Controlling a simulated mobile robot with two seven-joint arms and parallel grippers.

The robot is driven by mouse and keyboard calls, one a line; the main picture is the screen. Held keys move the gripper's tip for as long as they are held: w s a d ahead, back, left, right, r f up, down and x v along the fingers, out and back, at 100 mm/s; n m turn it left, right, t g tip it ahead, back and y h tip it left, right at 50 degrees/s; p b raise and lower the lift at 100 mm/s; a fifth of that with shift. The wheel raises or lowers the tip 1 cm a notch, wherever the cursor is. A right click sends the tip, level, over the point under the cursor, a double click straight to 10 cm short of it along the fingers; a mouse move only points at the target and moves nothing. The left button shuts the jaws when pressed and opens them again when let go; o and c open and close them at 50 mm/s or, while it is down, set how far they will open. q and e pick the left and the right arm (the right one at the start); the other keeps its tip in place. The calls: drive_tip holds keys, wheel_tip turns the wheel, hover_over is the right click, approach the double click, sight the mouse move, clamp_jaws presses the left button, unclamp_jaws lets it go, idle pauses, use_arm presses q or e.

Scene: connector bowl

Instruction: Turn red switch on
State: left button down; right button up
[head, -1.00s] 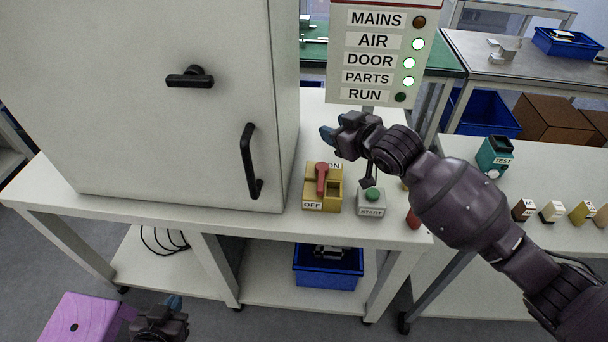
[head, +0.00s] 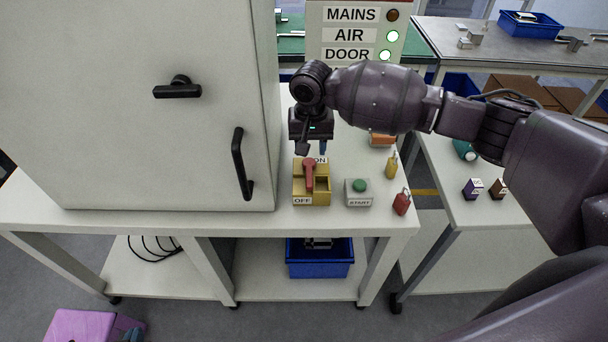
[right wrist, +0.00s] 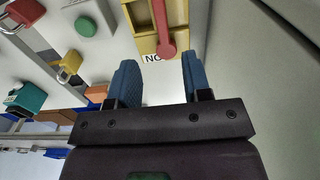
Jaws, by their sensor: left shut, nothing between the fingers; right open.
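The red switch is a red lever (head: 309,174) on a yellow base (head: 323,198) on the white bench. An OFF label (head: 302,200) is at its near left corner and an ON label (head: 321,160) at its far end. The lever's broad round end lies towards ON; its switched state is unclear. My right gripper (head: 322,146) hangs just beyond the switch, open and empty. In the right wrist view the red lever (right wrist: 163,28) is ahead of the open fingers (right wrist: 160,78), apart from them.
A cabinet (head: 140,110) with black handles stands left. The MAINS light (head: 393,15) is dark; AIR and DOOR glow green.

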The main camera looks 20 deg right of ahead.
sight(310, 178)
wheel_tip(310, 178, down, 11)
drive_tip(key=shift+r+b, duration=0.1)
drive_tip(key=shift+b, duration=0.35)
clamp_jaws()
idle(0.3)
